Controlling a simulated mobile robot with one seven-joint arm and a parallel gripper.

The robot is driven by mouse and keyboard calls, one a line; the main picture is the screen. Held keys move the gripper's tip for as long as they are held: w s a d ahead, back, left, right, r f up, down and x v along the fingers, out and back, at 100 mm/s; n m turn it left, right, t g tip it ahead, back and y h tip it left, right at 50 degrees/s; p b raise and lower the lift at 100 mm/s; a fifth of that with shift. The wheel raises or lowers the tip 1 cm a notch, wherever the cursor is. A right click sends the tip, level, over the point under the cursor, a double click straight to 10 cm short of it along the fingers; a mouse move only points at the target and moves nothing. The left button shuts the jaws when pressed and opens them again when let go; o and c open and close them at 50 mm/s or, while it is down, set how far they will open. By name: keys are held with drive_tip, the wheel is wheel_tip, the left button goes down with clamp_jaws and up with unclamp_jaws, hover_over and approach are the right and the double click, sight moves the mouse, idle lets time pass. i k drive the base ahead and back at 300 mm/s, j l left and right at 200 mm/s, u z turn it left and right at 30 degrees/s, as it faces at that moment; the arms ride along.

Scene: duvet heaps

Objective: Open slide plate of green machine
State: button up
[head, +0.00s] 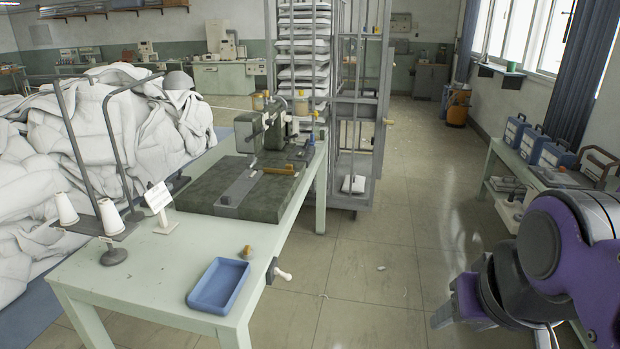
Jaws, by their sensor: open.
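The green machine (207,196) is a sewing machine with a dark green, speckled bed on the pale green table, left of centre. Its upright head (271,133) stands at the far end of the bed. A grey metal slide plate (240,187) lies along the top of the bed, with a small dark knob near its front end. An orange-brown piece (280,169) lies across the bed beside the plate. My gripper (490,322) is partly in view at the lower right, below my purple and grey arm. It is open and empty, far from the machine.
A blue tray (218,287) and two white thread cones (110,216) are on the table's near part. White duvets (120,120) heap behind it. A caged rack (352,110) stands beyond. A side table (545,172) with blue cases is at right. Open floor (400,240) lies between.

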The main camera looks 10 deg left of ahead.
sight(235, 194)
drive_tip(key=i+u, duration=0.35)
drive_tip(key=i, duration=0.8)
